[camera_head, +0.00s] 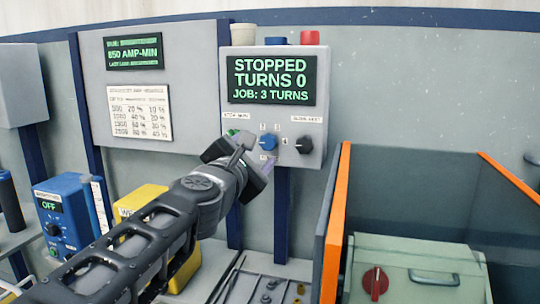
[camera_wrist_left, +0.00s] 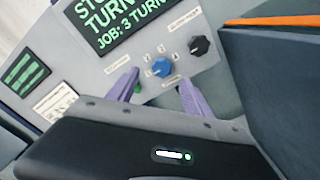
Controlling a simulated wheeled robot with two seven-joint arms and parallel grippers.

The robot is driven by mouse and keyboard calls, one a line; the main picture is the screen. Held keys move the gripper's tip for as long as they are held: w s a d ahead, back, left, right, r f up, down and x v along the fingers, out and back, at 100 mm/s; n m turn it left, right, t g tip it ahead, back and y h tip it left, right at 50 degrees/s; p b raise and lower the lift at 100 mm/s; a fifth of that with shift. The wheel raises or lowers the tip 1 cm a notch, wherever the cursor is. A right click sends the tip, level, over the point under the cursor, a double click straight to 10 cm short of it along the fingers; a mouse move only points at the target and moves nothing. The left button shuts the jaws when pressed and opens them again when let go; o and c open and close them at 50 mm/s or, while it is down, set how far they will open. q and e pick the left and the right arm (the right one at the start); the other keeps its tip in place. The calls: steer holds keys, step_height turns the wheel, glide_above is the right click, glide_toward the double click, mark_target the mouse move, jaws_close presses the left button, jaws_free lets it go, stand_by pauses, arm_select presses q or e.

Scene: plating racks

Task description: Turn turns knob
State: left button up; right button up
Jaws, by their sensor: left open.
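The control box (camera_head: 262,109) on the wall has a screen (camera_head: 267,80) reading STOPPED, TURNS 0, JOB: 3 TURNS. Below the screen is a blue knob (camera_head: 268,142) with small marks around it. A black knob (camera_head: 304,145) sits to its right. A green control (camera_head: 233,132) is at the left, partly covered. My left gripper (camera_head: 248,160) is open in front of the box's lower edge, just below and left of the blue knob. In the left wrist view, its purple fingers (camera_wrist_left: 158,84) are apart and empty, with the blue knob (camera_wrist_left: 161,67) just beyond the gap. My right gripper is out of view.
An orange-edged bin wall (camera_head: 335,225) stands at the right, beside a pale green lidded box (camera_head: 417,270) with a red knob. A blue unit (camera_head: 62,220) reading OFF and a yellow box (camera_head: 140,200) are at the left. A tray (camera_head: 265,285) lies below.

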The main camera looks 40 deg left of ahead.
mark_target(267, 143)
arm_select(q)
steer(key=shift+w+a+f, duration=0.1)
steer(key=shift+w+f, duration=0.15)
steer(key=shift+f, duration=0.15)
steer(key=shift+s, duration=0.1)
steer(key=shift+b+x, duration=0.5)
steer(key=shift+x, duration=3.45)
steer(key=shift+c, duration=0.6)
jaws_close()
